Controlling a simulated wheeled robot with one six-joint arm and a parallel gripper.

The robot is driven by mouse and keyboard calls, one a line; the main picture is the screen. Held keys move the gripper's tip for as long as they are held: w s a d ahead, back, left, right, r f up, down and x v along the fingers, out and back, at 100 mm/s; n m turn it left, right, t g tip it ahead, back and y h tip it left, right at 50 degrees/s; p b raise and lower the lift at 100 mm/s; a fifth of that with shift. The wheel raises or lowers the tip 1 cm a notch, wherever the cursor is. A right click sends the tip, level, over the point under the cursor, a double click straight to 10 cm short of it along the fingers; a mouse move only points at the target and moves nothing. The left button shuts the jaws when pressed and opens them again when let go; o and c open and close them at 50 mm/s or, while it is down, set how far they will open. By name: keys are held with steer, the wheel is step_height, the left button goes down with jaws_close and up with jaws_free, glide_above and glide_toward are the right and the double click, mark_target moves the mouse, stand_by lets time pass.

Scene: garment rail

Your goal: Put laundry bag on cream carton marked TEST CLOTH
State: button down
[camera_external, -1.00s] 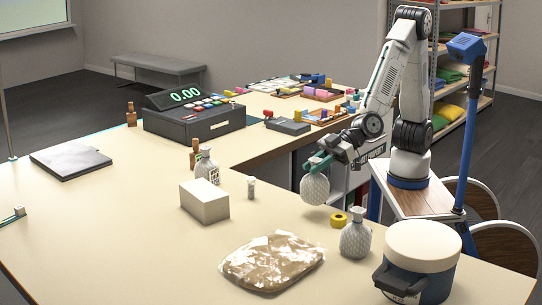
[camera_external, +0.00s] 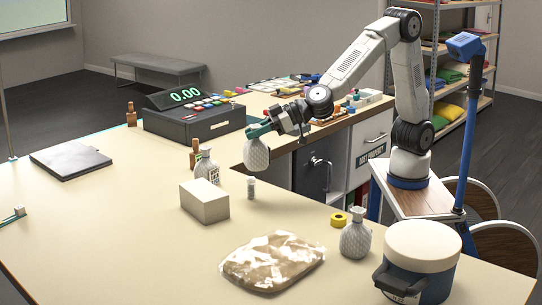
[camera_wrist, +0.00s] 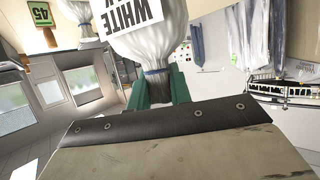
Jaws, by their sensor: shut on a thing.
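A whitish mesh laundry bag (camera_external: 256,154) hangs from my gripper (camera_external: 262,131), which is shut on its gathered neck. In the wrist view the bag (camera_wrist: 150,35) shows a white label reading "WHITE", partly cut off, and my green fingertips (camera_wrist: 157,90) sit on both sides of its neck. The cream carton (camera_external: 204,203) stands on the table, lower and to the left of the held bag; no marking on it is readable. The bag is apart from the carton, and the carton's top is bare.
A similar labelled bag (camera_external: 207,166) stands just behind the carton, and a small vial (camera_external: 251,188) beside it. The table's left part is mostly clear.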

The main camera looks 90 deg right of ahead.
steer(key=shift+w+a+r, duration=0.3)
steer(key=shift+w+r, duration=0.05)
steer(key=shift+r, duration=0.35)
steer(key=a+x, duration=0.1)
steer(key=x, duration=0.7)
steer(key=a+r+x, duration=0.1)
steer(key=a+x, duration=0.1)
steer(key=x, duration=0.6)
steer(key=shift+a, duration=0.3)
steer(key=shift+w+f, duration=0.1)
steer(key=c, duration=1.3)
jaws_free()
steer(key=v, duration=1.2)
steer(key=shift+d, duration=0.15)
